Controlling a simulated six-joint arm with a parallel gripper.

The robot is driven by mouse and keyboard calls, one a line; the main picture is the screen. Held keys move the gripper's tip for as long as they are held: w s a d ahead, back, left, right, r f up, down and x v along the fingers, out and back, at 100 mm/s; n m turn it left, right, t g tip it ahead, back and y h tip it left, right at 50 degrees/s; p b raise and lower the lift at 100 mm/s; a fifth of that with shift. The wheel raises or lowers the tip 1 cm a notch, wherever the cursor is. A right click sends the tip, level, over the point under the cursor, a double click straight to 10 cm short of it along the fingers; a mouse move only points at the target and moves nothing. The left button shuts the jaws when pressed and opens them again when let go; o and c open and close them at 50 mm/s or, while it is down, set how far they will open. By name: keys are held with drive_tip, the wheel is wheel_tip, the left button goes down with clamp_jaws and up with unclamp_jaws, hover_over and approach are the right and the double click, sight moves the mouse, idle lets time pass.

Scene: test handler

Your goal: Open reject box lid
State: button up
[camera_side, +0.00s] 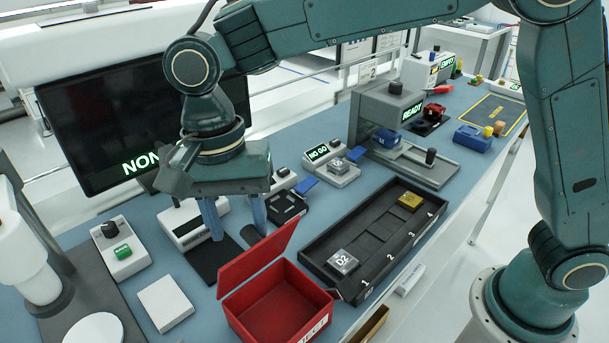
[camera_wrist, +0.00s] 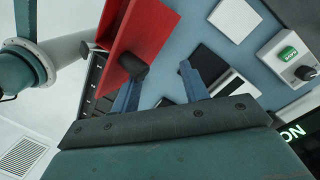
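The red reject box (camera_side: 290,320) stands open at the front of the bench, its inside visible and empty. Its red lid (camera_side: 262,258) is raised and tilted up along the back-left edge. A dark knob (camera_side: 251,236) sticks out from the lid's outer face. The lid (camera_wrist: 150,30) and knob (camera_wrist: 133,65) also show in the wrist view. My gripper (camera_side: 236,216) is behind the lid, with its two blue fingers well apart and nothing between them. In the wrist view, my gripper (camera_wrist: 160,88) has its left fingertip close by the knob; whether they touch is unclear.
A black numbered tray (camera_side: 378,235) stands right of the box, holding a grey D2 block (camera_side: 342,262) and a yellow block (camera_side: 410,201). A white pad (camera_side: 165,303) lies to the left. A monitor (camera_side: 130,125) stands behind my gripper.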

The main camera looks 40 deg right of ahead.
sight(263, 243)
drive_tip(key=s, duration=0.6)
drive_tip(key=shift+a+f, duration=0.1)
drive_tip(key=shift+f, duration=0.15)
drive_tip(key=s+f, duration=0.5)
drive_tip(key=shift+r+t, duration=0.7)
drive_tip(key=shift+r, duration=5.9)
drive_tip(key=s+d+n+t, duration=0.1)
drive_tip(key=d+n+t, duration=0.1)
drive_tip(key=d, duration=1.1)
drive_tip(key=s+d+n+t, duration=0.1)
drive_tip(key=d+n, duration=0.4)
drive_tip(key=d, duration=0.8)
drive_tip(key=shift+s+f+t+y, duration=0.15)
drive_tip(key=shift+s+t+y, duration=0.2)
drive_tip(key=shift+t, duration=0.35)
drive_tip(key=shift+d, duration=0.1)
drive_tip(key=shift+w, duration=0.1)
